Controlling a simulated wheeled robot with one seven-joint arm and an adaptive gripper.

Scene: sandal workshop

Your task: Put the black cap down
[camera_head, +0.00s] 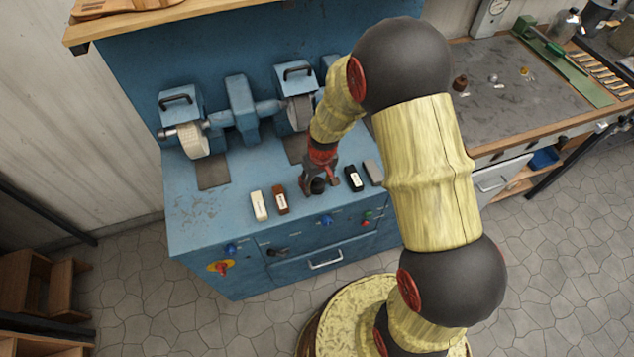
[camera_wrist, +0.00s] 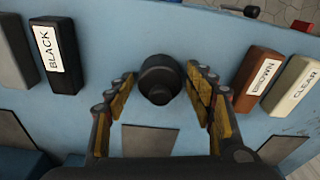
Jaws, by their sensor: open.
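The black cap (camera_wrist: 160,78) is a small round dark piece on the blue bench top, between the fingers of my gripper (camera_wrist: 160,95) in the wrist view. The fingers stand apart, one on each side, with a gap to the cap on both sides. In the head view the cap (camera_head: 317,186) shows below my gripper (camera_head: 319,180) near the front of the bench. The cap appears to rest on the surface; its underside is hidden.
A bar labelled BLACK (camera_wrist: 56,55) and a grey bar (camera_head: 373,172) lie on one side. Bars labelled BROWN (camera_wrist: 257,78) and CLEAR (camera_wrist: 293,86) lie on the other. Grinding wheels (camera_head: 193,141) stand behind. The blue bench top (camera_head: 225,215) is clear at the left front.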

